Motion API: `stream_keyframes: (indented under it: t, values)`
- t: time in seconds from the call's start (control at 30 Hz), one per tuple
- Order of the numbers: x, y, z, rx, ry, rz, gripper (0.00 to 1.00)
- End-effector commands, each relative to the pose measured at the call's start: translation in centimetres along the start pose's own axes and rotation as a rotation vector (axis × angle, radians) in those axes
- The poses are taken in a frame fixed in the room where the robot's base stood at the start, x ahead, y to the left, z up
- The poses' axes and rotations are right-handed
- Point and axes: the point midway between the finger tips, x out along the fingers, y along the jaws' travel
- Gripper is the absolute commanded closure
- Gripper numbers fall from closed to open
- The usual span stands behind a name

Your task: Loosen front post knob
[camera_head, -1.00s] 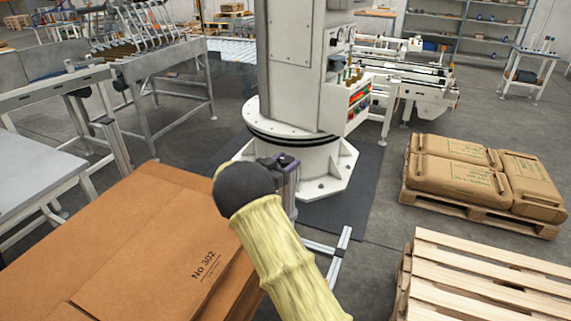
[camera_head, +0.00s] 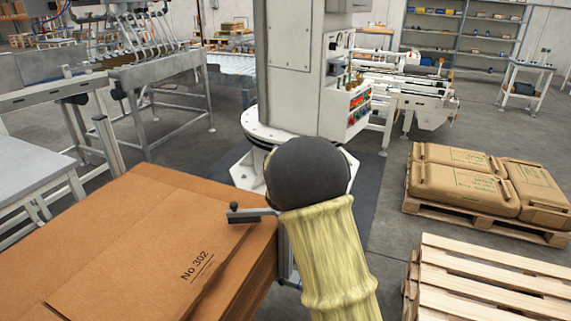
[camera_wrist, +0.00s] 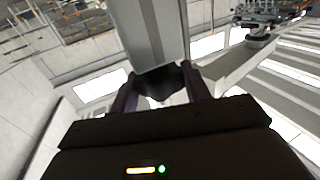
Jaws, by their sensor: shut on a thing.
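My gripper (camera_wrist: 162,84) shows in the wrist view with two dark purple fingers closed on the sides of a dark knob (camera_wrist: 160,80). The knob sits against a grey metal post (camera_wrist: 158,28), which runs away from the fingers. In the head view, my dark wrist and yellow-sleeved arm hide the gripper and the knob. A strip of the metal post (camera_head: 286,258) shows just left of the sleeve. A small grey lever with a black tip (camera_head: 250,213) sticks out left of my wrist, above the carton edge.
A brown carton stack (camera_head: 150,245) stands close on the left of my arm. The white column base (camera_head: 245,175) is behind. A bare wooden pallet (camera_head: 480,285) and a pallet of brown sacks (camera_head: 485,185) stand on the right. Some floor is clear between arm and pallets.

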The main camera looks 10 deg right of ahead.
Motion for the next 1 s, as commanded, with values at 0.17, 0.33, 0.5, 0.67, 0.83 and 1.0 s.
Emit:
stream_keyframes:
  t: [0.17, 0.33, 0.5, 0.67, 0.83, 1.0]
  values:
    - [0.06, 0.38, 0.37, 0.002, 0.005, -0.102, 0.76]
    - [0.08, 0.40, 0.22, 0.001, 0.004, -0.205, 0.76]
    - [0.11, 0.47, -0.01, 0.002, 0.004, -0.307, 0.76]
    - [0.18, 0.54, -0.24, 0.001, 0.003, -0.403, 0.76]
    - [0.22, 0.57, -0.42, 0.002, 0.002, -0.506, 0.76]
    - [0.24, 0.54, -0.53, 0.001, 0.002, -0.599, 0.76]
